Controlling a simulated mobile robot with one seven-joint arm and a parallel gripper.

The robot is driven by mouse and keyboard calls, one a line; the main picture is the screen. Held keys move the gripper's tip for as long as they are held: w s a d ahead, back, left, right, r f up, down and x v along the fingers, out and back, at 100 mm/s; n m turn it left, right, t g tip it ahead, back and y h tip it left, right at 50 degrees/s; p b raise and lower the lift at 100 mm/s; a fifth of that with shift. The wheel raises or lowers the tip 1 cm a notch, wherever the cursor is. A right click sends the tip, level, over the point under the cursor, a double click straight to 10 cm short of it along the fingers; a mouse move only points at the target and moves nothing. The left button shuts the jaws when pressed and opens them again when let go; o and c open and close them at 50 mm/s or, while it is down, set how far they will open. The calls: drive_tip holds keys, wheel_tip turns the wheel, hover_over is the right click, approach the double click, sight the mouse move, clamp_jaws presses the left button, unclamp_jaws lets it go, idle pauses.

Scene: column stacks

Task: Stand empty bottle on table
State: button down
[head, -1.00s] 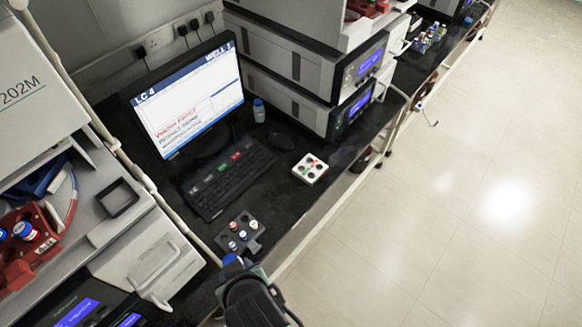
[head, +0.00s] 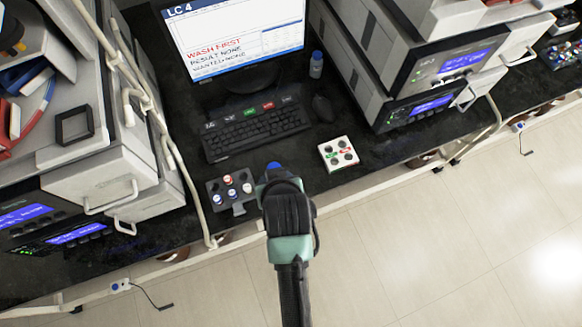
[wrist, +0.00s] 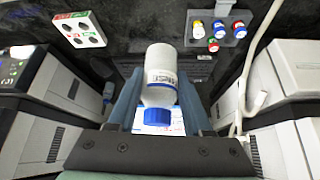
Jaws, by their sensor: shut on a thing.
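A white bottle with a blue cap and a printed label (wrist: 160,68) is between the two blue fingers of my gripper (wrist: 158,100) in the wrist view. The gripper is shut on it. In the head view, my gripper (head: 274,176) is over the front edge of the black bench table (head: 290,182), and only a bit of blue shows at its tip. The bottle's body is hidden there by the gripper. I cannot tell whether the bottle is empty or how high it is above the table.
A dark vial rack (head: 232,190) stands left of my gripper, a white rack (head: 338,153) to the right. Behind are a keyboard (head: 255,130), mouse (head: 322,108), monitor (head: 235,35) and another blue-capped bottle (head: 316,66). Instruments flank both sides. Some bare bench lies between the racks.

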drive_tip(key=w+d+f+n+g+y+b, duration=0.1)
drive_tip(key=w+d+f+n+y+b, duration=0.2)
drive_tip(key=w+d+f+n+b, duration=0.3)
drive_tip(key=shift+m, duration=0.5)
drive_tip(key=f, duration=0.5)
drive_tip(key=f+p, duration=0.1)
drive_tip(key=f, duration=0.2)
drive_tip(key=shift+w+d+f, duration=0.1)
drive_tip(key=shift+w+d, duration=0.2)
drive_tip(key=shift+f, duration=0.2)
drive_tip(key=shift+c, duration=1.6)
unclamp_jaws()
drive_tip(key=shift+r, duration=0.1)
drive_tip(key=shift+r, duration=0.1)
